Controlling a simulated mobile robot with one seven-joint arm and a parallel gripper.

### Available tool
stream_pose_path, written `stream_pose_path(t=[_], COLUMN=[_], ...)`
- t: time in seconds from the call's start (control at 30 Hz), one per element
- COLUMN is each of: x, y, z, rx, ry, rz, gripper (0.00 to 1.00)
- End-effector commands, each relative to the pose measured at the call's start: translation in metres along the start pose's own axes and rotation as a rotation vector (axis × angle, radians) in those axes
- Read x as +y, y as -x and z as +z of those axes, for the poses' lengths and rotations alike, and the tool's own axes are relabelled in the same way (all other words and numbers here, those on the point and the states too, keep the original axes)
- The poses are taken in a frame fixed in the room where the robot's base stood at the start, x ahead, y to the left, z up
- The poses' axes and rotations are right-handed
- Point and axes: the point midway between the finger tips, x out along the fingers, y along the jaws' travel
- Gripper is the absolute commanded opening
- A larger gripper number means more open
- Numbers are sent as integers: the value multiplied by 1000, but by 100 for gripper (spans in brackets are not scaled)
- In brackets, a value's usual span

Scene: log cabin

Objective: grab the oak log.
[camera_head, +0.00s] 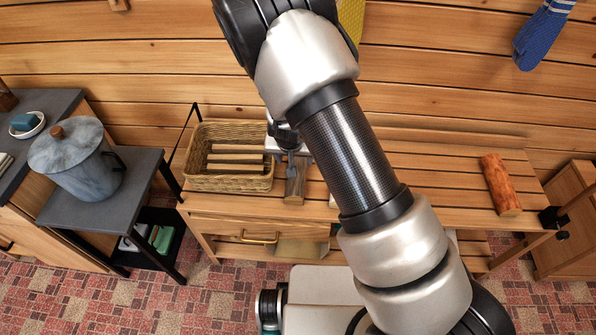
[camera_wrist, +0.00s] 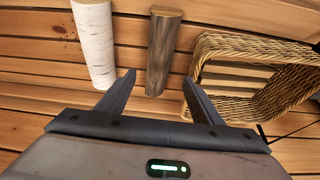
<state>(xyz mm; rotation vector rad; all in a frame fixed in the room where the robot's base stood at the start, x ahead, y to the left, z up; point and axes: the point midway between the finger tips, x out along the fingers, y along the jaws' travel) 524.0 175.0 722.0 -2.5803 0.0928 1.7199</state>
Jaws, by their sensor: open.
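A grey-brown, dark-grained log (camera_wrist: 162,50), which looks like the oak log, lies on the slatted wooden bench. It also shows in the head view (camera_head: 295,186), just right of the wicker basket. My gripper (camera_wrist: 158,78) is open and empty. In the wrist view its fingertips appear on either side of the log's near end, with gaps on both sides. I cannot tell how far above the log they are. In the head view my gripper (camera_head: 291,158) is at the log's far end, partly hidden by my arm.
A white birch log (camera_wrist: 94,45) lies left of the grey-brown log in the wrist view. The wicker basket (camera_wrist: 225,104) is close to the right finger. A reddish-brown log (camera_head: 501,185) lies at the bench's right end. A pot (camera_head: 75,165) stands on the left side table.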

Motion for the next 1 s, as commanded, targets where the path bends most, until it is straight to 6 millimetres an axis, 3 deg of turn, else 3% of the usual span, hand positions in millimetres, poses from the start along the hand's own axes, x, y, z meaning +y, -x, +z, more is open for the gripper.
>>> stream_pose_path(t=[0.03, 0.3, 0.63, 0.83, 1.0], x=[2, 1, 1, 3, 2], y=[-16, -72, -100, -131, -144], z=[2, 2, 1, 4, 2], rx=[-2, -3, -2, -3, -2], ry=[-1, 0, 1, 0, 1], rz=[2, 0, -1, 0, -1], gripper=[60, 60, 60, 60, 60])
